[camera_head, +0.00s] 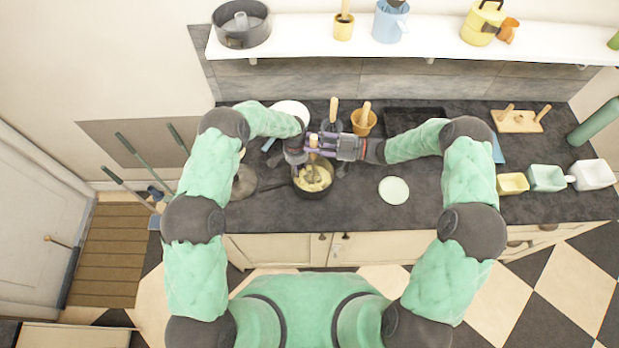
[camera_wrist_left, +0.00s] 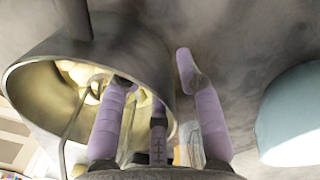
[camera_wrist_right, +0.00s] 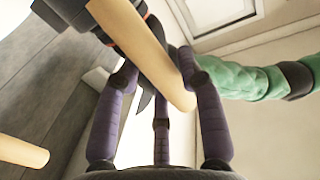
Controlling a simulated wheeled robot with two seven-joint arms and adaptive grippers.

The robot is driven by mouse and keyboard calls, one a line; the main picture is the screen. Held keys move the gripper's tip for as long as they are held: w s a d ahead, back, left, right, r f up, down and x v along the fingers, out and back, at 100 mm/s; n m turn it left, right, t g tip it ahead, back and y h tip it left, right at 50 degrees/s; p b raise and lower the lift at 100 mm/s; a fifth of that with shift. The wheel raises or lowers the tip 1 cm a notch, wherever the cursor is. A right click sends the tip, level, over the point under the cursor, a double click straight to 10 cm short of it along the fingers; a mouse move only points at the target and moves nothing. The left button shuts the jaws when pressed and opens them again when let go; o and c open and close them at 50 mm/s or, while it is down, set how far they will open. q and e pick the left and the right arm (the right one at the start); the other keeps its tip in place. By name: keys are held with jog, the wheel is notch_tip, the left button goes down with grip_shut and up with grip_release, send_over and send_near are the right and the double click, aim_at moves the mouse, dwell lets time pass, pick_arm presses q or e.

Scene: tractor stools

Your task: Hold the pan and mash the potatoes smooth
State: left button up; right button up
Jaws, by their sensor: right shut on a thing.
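The dark pan (camera_head: 314,193) stands on the counter with yellowish potato lumps (camera_head: 316,174) in it. It also shows in the left wrist view (camera_wrist_left: 150,55), with pale potatoes (camera_wrist_left: 82,72) and thin metal wire inside. My left gripper (camera_head: 301,163) is at the pan's upper-left rim. In the left wrist view its fingers (camera_wrist_left: 160,95) are spread, one over the pan's opening and one outside, apart from the wall. My right gripper (camera_head: 318,141) is above the pan, shut on the masher's wooden handle (camera_wrist_right: 150,55). The masher's head is mostly hidden in the head view.
A white plate (camera_head: 291,111) and a wooden pot with utensils (camera_head: 364,122) stand behind the pan. A pale green plate (camera_head: 394,190) lies to the right, with small tubs (camera_head: 512,184) farther right. A shelf (camera_head: 430,46) runs above the counter.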

pick_arm(q)
jog(key=r, duration=0.6)
jog(key=shift+w+a+r, duration=0.1)
jog(key=shift+w+r, duration=0.15)
jog(key=shift+r, duration=0.15)
jog(key=shift+s+r, duration=0.1)
jog(key=shift+r, duration=0.55)
